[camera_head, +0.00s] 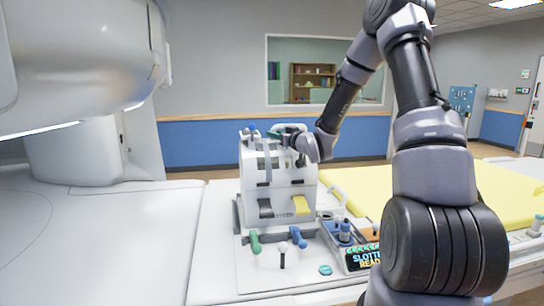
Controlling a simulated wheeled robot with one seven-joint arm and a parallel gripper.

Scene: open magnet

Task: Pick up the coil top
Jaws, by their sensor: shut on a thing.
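The coil (278,205) is a white, box-like housing with dark slots, standing upright on the white table left of the yellow pad. Its upper part, the coil top (256,165), has openings and small blue and teal parts along its upper edge. My gripper (290,138) reaches in from the right and is shut at the upper right of the coil top. The fingertips are small and partly hidden, so the exact grip point is unclear. I cannot tell whether the coil top is seated on the lower part or slightly raised.
A yellow pad (360,186) lies behind my arm. The large white magnet (75,60) overhangs the left; the white table (110,235) below it is bare.

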